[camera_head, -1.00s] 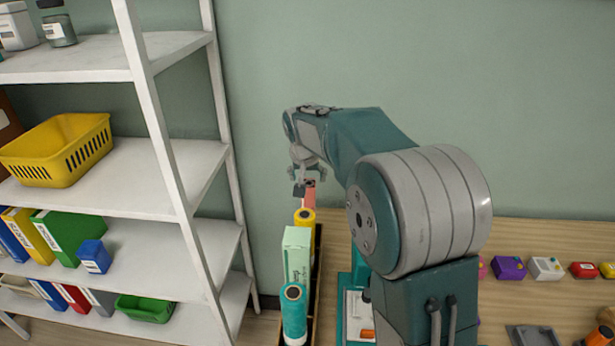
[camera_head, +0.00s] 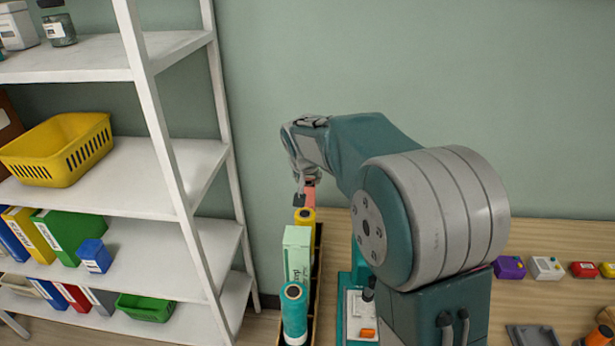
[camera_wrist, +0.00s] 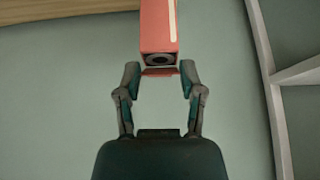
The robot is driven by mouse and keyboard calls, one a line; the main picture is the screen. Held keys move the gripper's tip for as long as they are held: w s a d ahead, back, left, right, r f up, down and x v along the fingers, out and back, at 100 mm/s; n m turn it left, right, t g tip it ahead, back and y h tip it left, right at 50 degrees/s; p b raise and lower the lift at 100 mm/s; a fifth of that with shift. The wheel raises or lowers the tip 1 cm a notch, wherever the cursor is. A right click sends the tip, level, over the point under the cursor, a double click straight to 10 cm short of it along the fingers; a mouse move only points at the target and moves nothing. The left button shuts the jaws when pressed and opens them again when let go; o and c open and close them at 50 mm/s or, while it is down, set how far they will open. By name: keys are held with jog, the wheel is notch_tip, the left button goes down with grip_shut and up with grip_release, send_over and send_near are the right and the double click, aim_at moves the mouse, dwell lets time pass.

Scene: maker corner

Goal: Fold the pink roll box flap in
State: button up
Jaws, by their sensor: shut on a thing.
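The pink roll box (camera_head: 310,196) stands at the far end of a row of boxes in the head view, partly behind my gripper (camera_head: 299,197). In the wrist view the pink box (camera_wrist: 158,25) shows its open end with a dark round roll end inside. Its flap (camera_wrist: 160,72) is a short pink strip at the near edge of that opening, sticking out toward my gripper (camera_wrist: 160,77). The two fingers stand on either side of the flap, close to its side edges, and are shut on it. The exact contact is too small to see.
A white shelf rack (camera_head: 185,200) is at the left. Several small coloured boxes stand on the wooden table (camera_head: 530,235) at the right.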

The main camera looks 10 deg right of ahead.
jog(key=shift+f, duration=0.15)
jog(key=o, duration=1.2)
jog(key=shift+c, duration=0.2)
jog(key=shift+r, duration=0.2)
jog(key=shift+s+a+r, duration=0.1)
jog(key=shift+s+r, duration=0.1)
jog(key=shift+r, duration=0.1)
jog(key=v, duration=1.1)
jog(key=shift+a, duration=0.1)
